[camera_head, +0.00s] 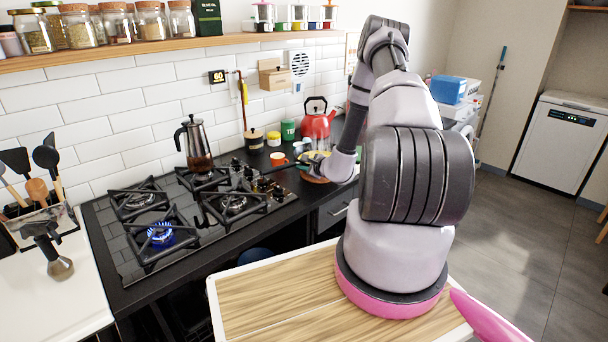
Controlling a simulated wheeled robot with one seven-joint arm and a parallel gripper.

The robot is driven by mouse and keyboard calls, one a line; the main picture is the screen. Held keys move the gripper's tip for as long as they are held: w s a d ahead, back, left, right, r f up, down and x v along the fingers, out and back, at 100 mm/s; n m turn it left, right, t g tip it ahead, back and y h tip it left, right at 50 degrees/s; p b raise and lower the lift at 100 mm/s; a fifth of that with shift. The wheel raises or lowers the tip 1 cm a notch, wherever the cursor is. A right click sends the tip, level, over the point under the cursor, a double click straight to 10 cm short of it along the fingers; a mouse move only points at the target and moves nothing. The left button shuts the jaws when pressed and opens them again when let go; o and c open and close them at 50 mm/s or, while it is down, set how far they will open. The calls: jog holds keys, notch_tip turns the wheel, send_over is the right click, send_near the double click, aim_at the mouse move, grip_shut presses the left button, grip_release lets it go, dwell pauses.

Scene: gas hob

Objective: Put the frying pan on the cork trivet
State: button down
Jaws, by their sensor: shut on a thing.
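My arm reaches over the right end of the dark counter, and its pale wrist hides much of what lies there. My gripper (303,166) is small and partly hidden, shut on what looks like the dark handle of the frying pan. The frying pan (318,157) shows only in part, left of my wrist, with something yellowish in it. An orange-brown edge, apparently the cork trivet (314,179), shows just below the pan. I cannot tell whether the pan touches it.
The gas hob (190,225) has a lit blue burner (161,235) at front left and a moka pot (195,145) at the back. A utensil holder (45,222) stands left.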

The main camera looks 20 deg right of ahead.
aim_at(303, 182)
jog(key=shift+w+f, duration=0.1)
jog(key=shift+f, duration=1.85)
jog(key=shift+a, duration=0.1)
jog(key=c, duration=0.7)
grip_release()
jog(key=shift+f, duration=0.15)
